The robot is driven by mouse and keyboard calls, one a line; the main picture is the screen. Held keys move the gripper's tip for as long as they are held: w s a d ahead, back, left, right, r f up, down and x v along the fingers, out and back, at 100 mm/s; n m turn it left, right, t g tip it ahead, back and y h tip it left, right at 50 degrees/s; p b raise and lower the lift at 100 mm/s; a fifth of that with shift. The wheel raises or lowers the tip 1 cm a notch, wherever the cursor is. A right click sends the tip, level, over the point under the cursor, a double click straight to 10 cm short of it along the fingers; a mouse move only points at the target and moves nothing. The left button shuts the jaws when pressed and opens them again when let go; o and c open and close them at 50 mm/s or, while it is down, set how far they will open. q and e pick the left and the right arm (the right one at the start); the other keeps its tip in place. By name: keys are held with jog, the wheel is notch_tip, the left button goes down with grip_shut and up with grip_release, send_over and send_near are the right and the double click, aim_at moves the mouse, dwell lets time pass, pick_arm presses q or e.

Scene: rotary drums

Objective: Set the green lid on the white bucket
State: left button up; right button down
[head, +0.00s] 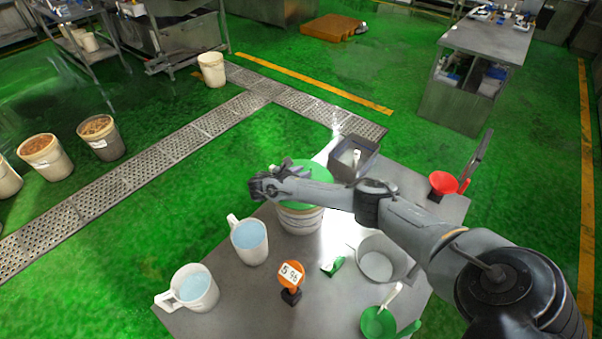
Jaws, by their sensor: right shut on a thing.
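The white bucket (300,219) stands on the metal table, its upper part hidden by my right arm and the lid. The green lid (312,170) lies over the bucket's mouth in this view, partly covered by my arm. I cannot tell whether it rests on the rim or is held just above it. My right gripper (262,187) is at the lid's left edge and shut on it; the fingertips are small and hard to make out. My left gripper is not in view.
On the table (235,295) are two white jugs with blue contents (250,242) (195,290), an orange number sign (291,276), a metal pot (381,262), a grey bin (352,160), a red funnel (442,182) and a green scoop (378,322). Several buckets stand on the floor at left.

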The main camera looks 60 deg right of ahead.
jog(key=shift+f, duration=0.35)
jog(key=c, duration=0.8)
grip_release()
jog(key=shift+w+a+r, duration=0.1)
jog(key=shift+a+r, duration=0.15)
jog(key=shift+a, duration=0.25)
jog(key=b+v, duration=0.1)
jog(key=v, duration=0.8)
jog(key=shift+a+r, duration=0.15)
jog(key=shift+a, duration=0.15)
jog(key=shift+w, duration=0.1)
